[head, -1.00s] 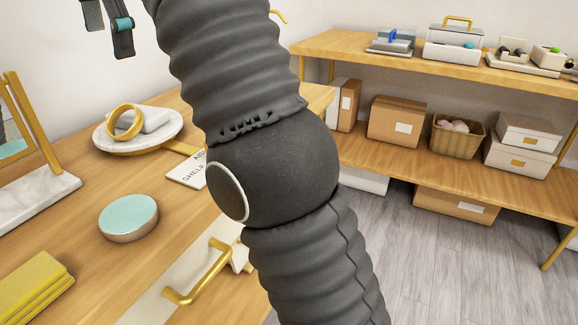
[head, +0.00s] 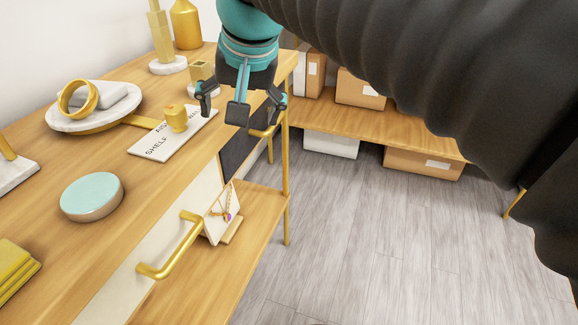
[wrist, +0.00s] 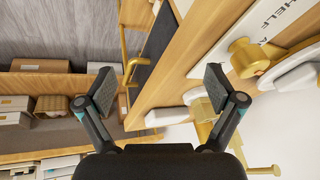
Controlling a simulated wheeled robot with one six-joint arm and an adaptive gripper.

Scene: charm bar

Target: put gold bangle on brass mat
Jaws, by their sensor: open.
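The gold bangle (head: 78,98) stands on edge, leaning by a pale grey block on a round marble board (head: 97,121) at the left of the wooden table. My gripper (head: 240,108) is open and empty near the table's right edge, well to the right of the bangle. In the wrist view its two fingers are spread, with nothing between the tips (wrist: 160,88). I cannot make out the bangle in the wrist view. I see nothing that I can surely call the brass mat.
A label card (head: 160,143) with a gold knob-like piece (head: 176,118) lies left of my gripper. A teal-topped round tin (head: 92,196) and yellow stack (head: 14,272) are nearer. A brass drawer handle (head: 172,250) juts from the front. A shelf with boxes stands behind.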

